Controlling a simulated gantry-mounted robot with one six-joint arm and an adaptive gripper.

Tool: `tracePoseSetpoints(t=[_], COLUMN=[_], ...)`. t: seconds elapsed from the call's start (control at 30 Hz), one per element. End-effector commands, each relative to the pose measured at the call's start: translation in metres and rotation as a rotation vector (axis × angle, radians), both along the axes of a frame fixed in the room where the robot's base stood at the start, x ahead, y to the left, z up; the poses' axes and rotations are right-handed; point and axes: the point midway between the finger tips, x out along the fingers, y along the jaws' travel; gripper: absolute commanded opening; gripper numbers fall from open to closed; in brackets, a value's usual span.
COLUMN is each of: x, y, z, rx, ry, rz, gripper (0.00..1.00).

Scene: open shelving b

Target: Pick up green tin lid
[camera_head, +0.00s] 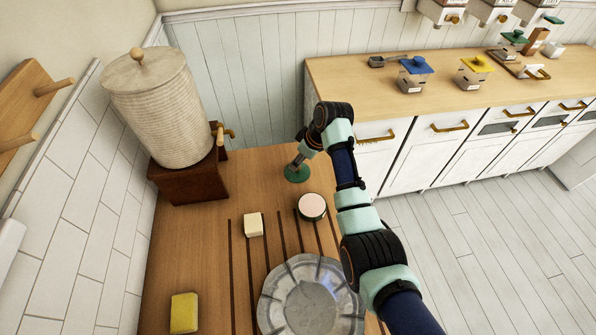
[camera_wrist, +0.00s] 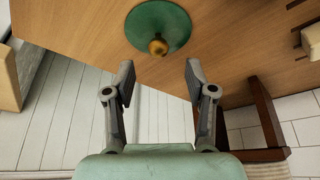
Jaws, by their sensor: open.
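The green tin lid (camera_head: 297,174) lies on the wooden counter near its far edge, beside my gripper (camera_head: 296,163). In the wrist view the lid (camera_wrist: 157,25) is a round green disc with a small brass-coloured knob, at the top centre. My gripper (camera_wrist: 159,80) is open and empty there. Its two fingers point toward the lid, and the knob shows just beyond and between the fingertips. In the wrist view the fingers do not touch the lid. In the head view my wrist partly covers the fingers.
A round tin with a pinkish top (camera_head: 311,206), a cream block (camera_head: 253,225), a fluted metal basin (camera_head: 275,300) and a yellow sponge (camera_head: 184,313) stand nearer on the counter. A ribbed dispenser (camera_head: 165,115) on a dark wooden stand (camera_head: 190,183) is to the left.

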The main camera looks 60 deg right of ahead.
Motion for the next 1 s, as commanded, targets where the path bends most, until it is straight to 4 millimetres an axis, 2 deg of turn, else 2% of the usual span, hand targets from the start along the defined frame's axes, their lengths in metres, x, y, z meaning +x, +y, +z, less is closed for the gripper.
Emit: tracePoseSetpoints(t=[0.1,0.2,0.5,0.83,1.0], x=[0.005,0.011,0.014,0.014,0.014], y=[-0.002,-0.003,-0.004,-0.004,-0.004], z=[-0.026,-0.039,-0.044,-0.044,-0.044], rx=[0.004,0.003,0.000,0.000,0.001], ry=[0.002,0.002,0.000,0.001,0.001], rz=[0.000,0.000,0.000,0.000,-0.001], gripper=[0.55,0.55,0.55,0.01,0.01])
